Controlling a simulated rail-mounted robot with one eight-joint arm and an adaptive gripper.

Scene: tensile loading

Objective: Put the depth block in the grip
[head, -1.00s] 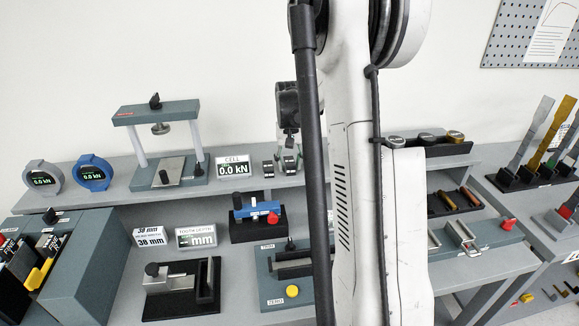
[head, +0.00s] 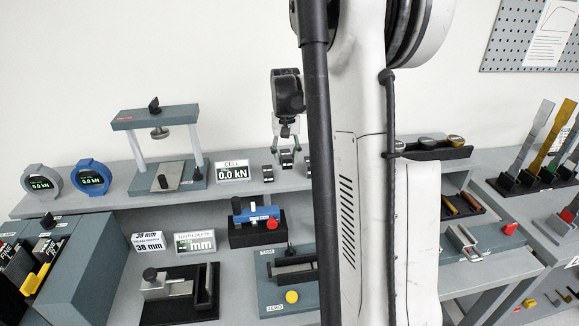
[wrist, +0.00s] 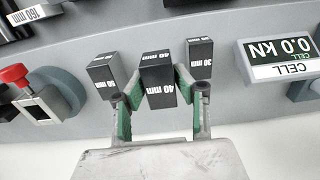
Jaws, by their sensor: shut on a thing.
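My gripper (wrist: 157,84) is shut on a dark block marked 40 mm (wrist: 161,92), with green-padded fingers on its two sides. In the head view my gripper (head: 287,140) points down and holds this block (head: 286,158) slightly above the back shelf. A block marked 30 mm (wrist: 200,62) and another block (wrist: 106,76) stand on either side of it, apart from it. The other block's label is hard to read. A fixture with a slot and knob (head: 170,288) stands at the front left. I cannot tell which fixture is the grip.
The CELL display (head: 233,171) stands left of the blocks, beside a press frame (head: 122,125). A blue device with a red knob (head: 257,213) and a base with a yellow button (head: 291,297) are in front. My arm hides the middle of the bench.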

